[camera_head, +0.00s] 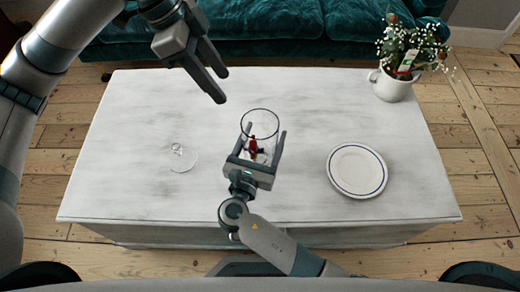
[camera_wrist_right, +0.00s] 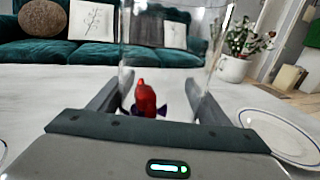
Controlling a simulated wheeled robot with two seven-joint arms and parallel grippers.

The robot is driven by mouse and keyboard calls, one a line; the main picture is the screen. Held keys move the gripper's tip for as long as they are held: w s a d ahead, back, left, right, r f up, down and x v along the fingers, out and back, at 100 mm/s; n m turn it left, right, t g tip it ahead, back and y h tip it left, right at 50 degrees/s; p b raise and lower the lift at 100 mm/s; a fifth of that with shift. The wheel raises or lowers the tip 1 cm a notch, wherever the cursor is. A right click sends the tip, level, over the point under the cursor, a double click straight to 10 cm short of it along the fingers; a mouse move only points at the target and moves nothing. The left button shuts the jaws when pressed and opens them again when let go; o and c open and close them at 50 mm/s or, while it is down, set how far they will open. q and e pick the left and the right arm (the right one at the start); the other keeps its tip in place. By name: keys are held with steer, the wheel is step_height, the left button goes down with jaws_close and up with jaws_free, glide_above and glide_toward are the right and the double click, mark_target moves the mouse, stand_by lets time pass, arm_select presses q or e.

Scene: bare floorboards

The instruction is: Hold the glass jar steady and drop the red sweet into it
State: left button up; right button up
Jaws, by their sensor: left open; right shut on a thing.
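The clear glass jar (camera_head: 262,118) stands on the pale table, between the fingers of my right gripper (camera_head: 261,138), which is shut on it. The jar also fills the upper middle of the right wrist view (camera_wrist_right: 178,50). The red sweet (camera_head: 253,146) shows within the jar's outline, low down, and appears to be inside it. In the right wrist view the sweet (camera_wrist_right: 145,98) is seen with dark purple parts at its base. My left gripper (camera_head: 222,86) is open and empty, up and left of the jar and apart from it.
A clear glass lid (camera_head: 184,158) with a knob lies on the table (camera_head: 120,190) left of the jar. A white blue-rimmed plate (camera_head: 357,170) lies to the right. A white pot of flowers (camera_head: 392,87) stands at the back right corner. A teal sofa (camera_head: 270,25) is behind.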

mark_target(255, 160)
steer(key=o, duration=1.6)
steer(key=shift+s, duration=0.1)
steer(key=v, duration=1.2)
steer(key=shift+r, duration=0.15)
